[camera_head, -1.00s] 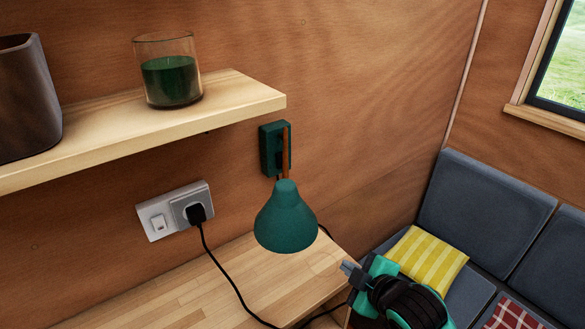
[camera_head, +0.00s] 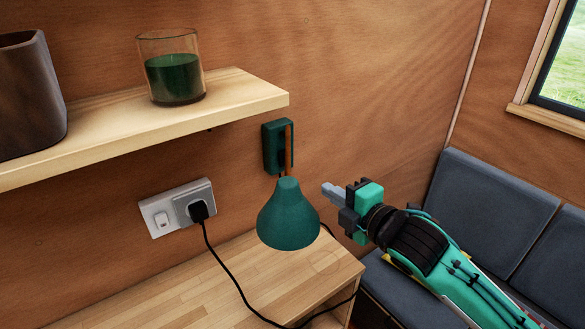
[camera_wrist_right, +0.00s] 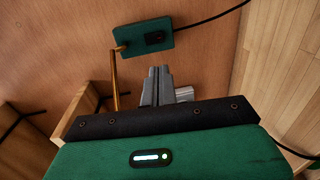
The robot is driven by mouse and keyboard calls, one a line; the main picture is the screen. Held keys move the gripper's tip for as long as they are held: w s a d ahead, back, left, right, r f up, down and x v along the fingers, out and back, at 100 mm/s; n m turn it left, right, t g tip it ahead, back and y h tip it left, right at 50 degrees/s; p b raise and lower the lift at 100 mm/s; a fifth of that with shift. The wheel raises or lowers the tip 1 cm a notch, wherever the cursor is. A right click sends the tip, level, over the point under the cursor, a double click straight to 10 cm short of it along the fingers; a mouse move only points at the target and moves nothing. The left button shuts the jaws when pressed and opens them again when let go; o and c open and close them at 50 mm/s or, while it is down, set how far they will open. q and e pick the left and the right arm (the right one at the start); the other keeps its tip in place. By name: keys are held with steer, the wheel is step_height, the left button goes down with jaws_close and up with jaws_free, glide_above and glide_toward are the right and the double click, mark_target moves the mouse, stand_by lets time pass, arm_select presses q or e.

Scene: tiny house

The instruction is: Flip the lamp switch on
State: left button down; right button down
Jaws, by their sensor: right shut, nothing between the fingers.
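The green lamp (camera_head: 288,222) hangs from a wall mount (camera_head: 275,147) below the shelf's right end. In the right wrist view the mount (camera_wrist_right: 147,37) shows a small black switch (camera_wrist_right: 155,38) on its face, with a brass arm beside it. I cannot tell which way the switch is set. My right gripper (camera_head: 328,190) is shut and empty, to the right of the lamp and apart from it. Its fingertips (camera_wrist_right: 160,70) point toward the mount in the wrist view, a little short of it. My left gripper is not in view.
A wall socket (camera_head: 178,208) with a black plug is left of the lamp. A wooden desk (camera_head: 190,285) lies below. The shelf (camera_head: 225,95) above holds a green candle (camera_head: 172,70) and a dark pot (camera_head: 30,95). A grey sofa (camera_head: 490,210) is at right.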

steer(key=p+x, duration=0.4)
steer(key=x, duration=1)
steer(key=shift+p, duration=0.3)
steer(key=shift+w+t+b, duration=0.1)
steer(key=shift+t+b, duration=0.2)
steer(key=shift+b, duration=0.25)
steer(key=shift+f, duration=0.1)
